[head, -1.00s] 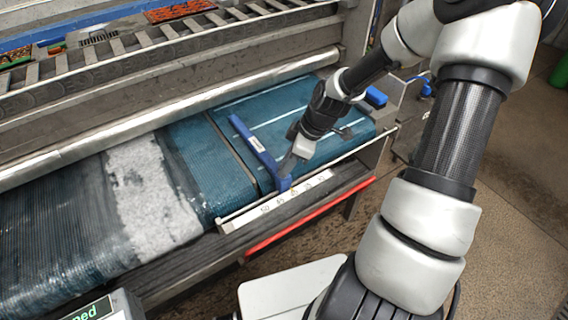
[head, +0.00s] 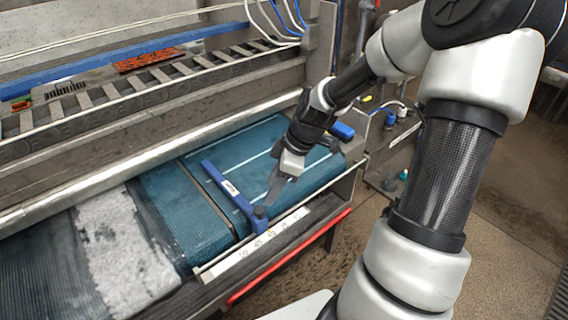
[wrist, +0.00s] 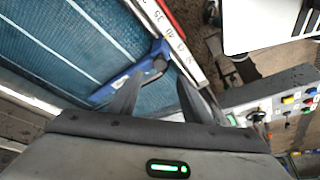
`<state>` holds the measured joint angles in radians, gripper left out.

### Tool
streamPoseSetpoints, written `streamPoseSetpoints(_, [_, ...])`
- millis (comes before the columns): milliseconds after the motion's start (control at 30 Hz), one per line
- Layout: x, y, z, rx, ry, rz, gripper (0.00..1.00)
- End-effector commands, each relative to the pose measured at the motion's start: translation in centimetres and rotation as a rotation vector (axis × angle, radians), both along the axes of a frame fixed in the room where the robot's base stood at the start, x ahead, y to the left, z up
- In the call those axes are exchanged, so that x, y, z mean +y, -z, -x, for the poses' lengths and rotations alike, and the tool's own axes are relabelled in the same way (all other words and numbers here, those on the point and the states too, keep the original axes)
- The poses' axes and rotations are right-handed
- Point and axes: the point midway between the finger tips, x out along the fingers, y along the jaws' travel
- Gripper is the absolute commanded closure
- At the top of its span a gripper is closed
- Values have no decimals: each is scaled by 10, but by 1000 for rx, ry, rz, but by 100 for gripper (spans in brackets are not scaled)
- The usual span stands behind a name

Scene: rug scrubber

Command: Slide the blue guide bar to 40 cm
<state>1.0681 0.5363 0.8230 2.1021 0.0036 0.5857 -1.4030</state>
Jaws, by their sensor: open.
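The blue guide bar (head: 226,188) lies across the teal rug belt. Its front end (head: 260,224) is at the white number scale (head: 235,260), close to the 45 mark as far as I can tell. In the wrist view the bar (wrist: 128,78) runs up to the scale (wrist: 172,35), where 35 and 40 can be read. My gripper (head: 272,194) is open, just right of the bar near its front end. In the wrist view its two fingers (wrist: 155,88) are spread with the bar's front end beyond and between their tips. I cannot tell whether a finger touches the bar.
A red rail (head: 290,257) runs along the machine's front edge below the scale. A blue block (head: 342,131) sits at the belt's right end. A control panel with coloured buttons (wrist: 285,105) is at the right in the wrist view. White foam (head: 120,245) covers the belt's left part.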

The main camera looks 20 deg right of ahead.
Motion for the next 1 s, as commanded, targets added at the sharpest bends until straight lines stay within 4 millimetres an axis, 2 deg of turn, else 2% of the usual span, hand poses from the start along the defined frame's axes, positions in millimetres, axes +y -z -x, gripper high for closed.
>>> streamPoseSetpoints(33, [-7, -15, 2, -3, 6, 3, 56])
streamPoseSetpoints(200, [-19, -49, 9, -3, 4, 4, 56])
streamPoseSetpoints(400, [-26, -72, 14, 0, 1, 1, 56])
streamPoseSetpoints(567, [-28, -77, 15, 0, 1, 0, 56])
streamPoseSetpoints(1000, [-28, -77, 15, 1, 0, 0, 56])
